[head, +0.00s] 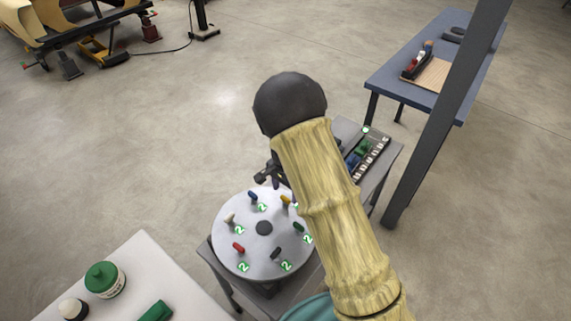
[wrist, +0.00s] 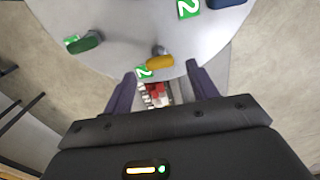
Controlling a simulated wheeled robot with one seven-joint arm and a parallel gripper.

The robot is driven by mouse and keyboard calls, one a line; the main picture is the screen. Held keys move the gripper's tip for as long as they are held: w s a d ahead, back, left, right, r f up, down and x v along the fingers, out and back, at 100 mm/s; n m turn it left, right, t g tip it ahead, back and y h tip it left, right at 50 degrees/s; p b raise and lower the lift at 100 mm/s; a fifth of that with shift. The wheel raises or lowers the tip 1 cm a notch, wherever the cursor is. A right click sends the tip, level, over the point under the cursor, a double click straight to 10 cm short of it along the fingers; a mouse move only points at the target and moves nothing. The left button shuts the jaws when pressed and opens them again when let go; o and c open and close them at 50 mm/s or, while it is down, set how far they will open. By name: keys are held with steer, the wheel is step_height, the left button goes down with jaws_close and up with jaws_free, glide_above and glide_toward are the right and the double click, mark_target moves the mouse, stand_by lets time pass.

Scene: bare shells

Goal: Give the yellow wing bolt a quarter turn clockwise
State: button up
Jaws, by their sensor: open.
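The yellow wing bolt (head: 285,199) stands near the far rim of the round grey disc (head: 230,256), partly beside my arm in the head view. In the wrist view the yellow wing bolt (wrist: 159,62) lies roughly crosswise just beyond my fingertips, with a green tag marked 2 beside it. My gripper (wrist: 161,72) is open and empty, one dark finger to each side of the bolt in the picture, apparently not touching it. In the head view my gripper (head: 268,174) is at the disc's far edge, mostly hidden by my arm.
Other wing bolts stand around the disc, including blue (head: 252,196), red (head: 238,247) and green (wrist: 86,42). A dark knob (head: 264,228) is at its centre. A compartment tray (head: 368,157) lies beyond my arm. A white table (head: 140,265) with a green-lidded jar (head: 104,279) is at lower left.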

mark_target(286, 197)
step_height(286, 197, up, 15)
steer(key=b, duration=0.2)
steer(key=shift+f, duration=0.15)
stand_by(0.3)
steer(key=s+d+f+n+t, duration=0.1)
steer(key=s+d+n+t, duration=0.1)
steer(key=s+d+n, duration=0.6)
steer(key=s+d, duration=0.7)
steer(key=s, duration=0.3)
steer(key=shift+s+d+t, duration=0.2)
steer(key=shift+d+t, duration=0.1)
